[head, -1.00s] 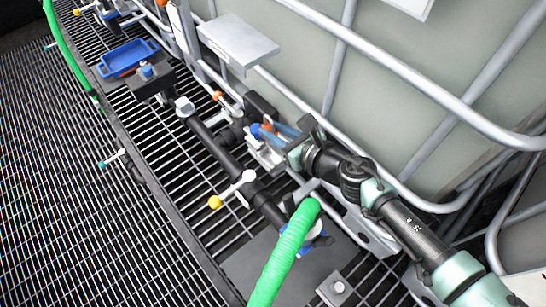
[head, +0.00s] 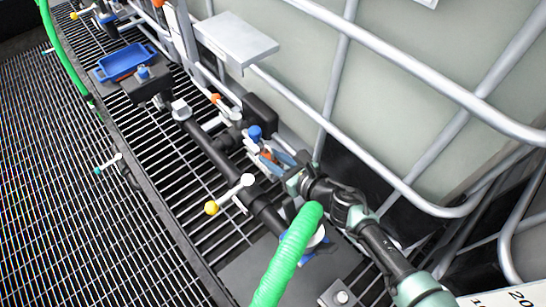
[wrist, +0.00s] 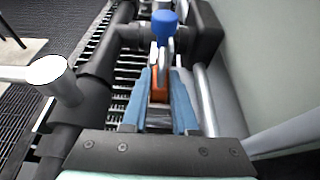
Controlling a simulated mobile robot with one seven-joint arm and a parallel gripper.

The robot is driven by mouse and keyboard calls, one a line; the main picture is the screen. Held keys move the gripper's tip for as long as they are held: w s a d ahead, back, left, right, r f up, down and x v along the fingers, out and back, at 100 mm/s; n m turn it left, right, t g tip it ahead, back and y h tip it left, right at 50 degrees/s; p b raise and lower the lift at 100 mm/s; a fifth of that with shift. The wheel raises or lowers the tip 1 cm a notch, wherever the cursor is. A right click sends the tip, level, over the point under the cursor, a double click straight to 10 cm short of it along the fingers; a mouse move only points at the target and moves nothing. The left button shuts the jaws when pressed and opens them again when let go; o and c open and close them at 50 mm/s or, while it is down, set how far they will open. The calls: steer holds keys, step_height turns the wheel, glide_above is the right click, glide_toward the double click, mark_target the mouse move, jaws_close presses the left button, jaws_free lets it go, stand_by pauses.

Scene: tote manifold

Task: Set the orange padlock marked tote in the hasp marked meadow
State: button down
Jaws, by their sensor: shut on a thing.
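My gripper (wrist: 161,80) shows in the wrist view with its two blue fingers shut on an orange padlock (wrist: 158,90). A pale grey part, perhaps its shackle, stands up just beyond the orange body. In the head view my gripper (head: 279,160) reaches in from the lower right beside the pipework, with a bit of the orange padlock (head: 266,155) between its fingers. A blue knob (wrist: 165,24) stands right behind the padlock; it also shows in the head view (head: 255,132). I cannot read any marking and cannot pick out the meadow hasp. Contact with the pipework is unclear.
A caged pale tank (head: 400,90) borders the right. A black pipe (head: 210,150) with a yellow-tipped white lever (head: 230,194) runs along the left. A green hose (head: 288,255) crosses in front. A blue tray (head: 126,61) and a grey shelf (head: 236,38) lie farther back.

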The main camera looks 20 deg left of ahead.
steer(key=c, duration=1.1)
jaws_free()
steer(key=shift+f, duration=0.15)
steer(key=shift+c, duration=0.2)
steer(key=o, duration=0.5)
steer(key=shift+c, duration=0.2)
steer(key=shift+r, duration=0.2)
steer(key=shift+d+r, duration=0.1)
steer(key=shift+d, duration=0.1)
steer(key=v, duration=1.1)
steer(key=shift+s+d+b, duration=0.2)
steer(key=shift+b, duration=0.2)
steer(key=shift+r, duration=0.15)
